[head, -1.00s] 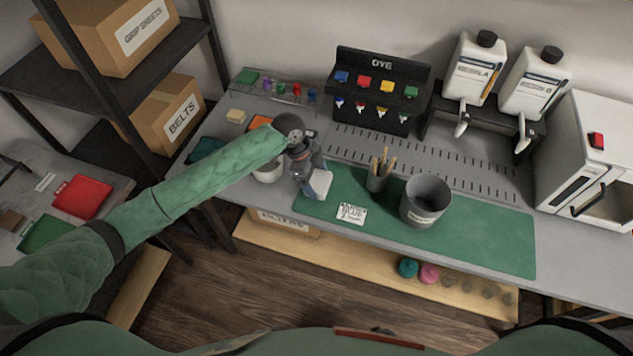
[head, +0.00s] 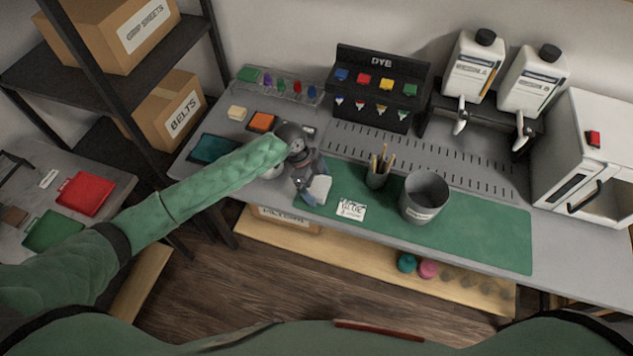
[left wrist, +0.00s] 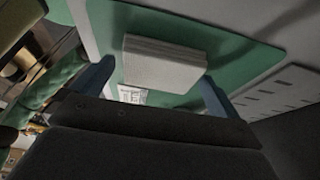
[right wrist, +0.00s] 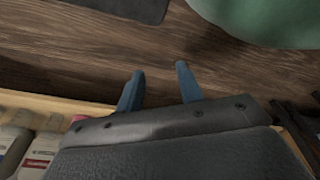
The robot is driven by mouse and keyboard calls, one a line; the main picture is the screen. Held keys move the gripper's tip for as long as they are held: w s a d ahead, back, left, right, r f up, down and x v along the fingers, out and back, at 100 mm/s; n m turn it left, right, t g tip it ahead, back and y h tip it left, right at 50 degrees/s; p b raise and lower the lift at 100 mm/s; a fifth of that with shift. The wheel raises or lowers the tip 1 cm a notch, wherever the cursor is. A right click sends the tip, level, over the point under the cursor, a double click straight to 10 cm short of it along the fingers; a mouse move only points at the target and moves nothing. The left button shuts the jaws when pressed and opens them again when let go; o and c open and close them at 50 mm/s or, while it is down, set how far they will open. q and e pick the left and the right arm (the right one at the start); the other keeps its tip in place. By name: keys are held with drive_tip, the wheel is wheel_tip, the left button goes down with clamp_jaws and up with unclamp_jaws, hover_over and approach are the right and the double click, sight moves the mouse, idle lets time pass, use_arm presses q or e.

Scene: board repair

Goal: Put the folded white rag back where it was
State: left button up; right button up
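The folded white rag (head: 319,190) is at the left end of the green mat in the head view. It also shows in the left wrist view (left wrist: 163,63), spanning the space between the two blue fingertips. My left gripper (head: 307,180) is shut on the rag, which looks held above the mat. A thin gap seems to show by one finger, and I cannot see the full contact. My right gripper (right wrist: 160,72) is open and empty, with wood floor beyond its fingers in the right wrist view.
The green mat (head: 470,225) carries a small label card (head: 350,209), a cup of sticks (head: 377,178) and a grey bin (head: 423,197). A dye rack (head: 380,88) stands behind. The mat's right part is clear. A dark shelf frame stands left.

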use_arm(q)
drive_tip(key=shift+r, duration=0.2)
drive_tip(key=shift+a+r, duration=0.1)
drive_tip(key=shift+r, duration=0.1)
drive_tip(key=b+v, duration=0.3)
drive_tip(key=v, duration=0.8)
drive_tip(key=shift+r+b, duration=0.25)
drive_tip(key=shift+b, duration=0.1)
use_arm(e)
drive_tip(key=w+a+r, duration=0.3)
drive_tip(key=w+r, duration=0.1)
drive_tip(key=r, duration=0.2)
drive_tip(key=shift+r+g, duration=0.15)
drive_tip(key=shift+g, duration=0.15)
drive_tip(key=shift+a, duration=0.1)
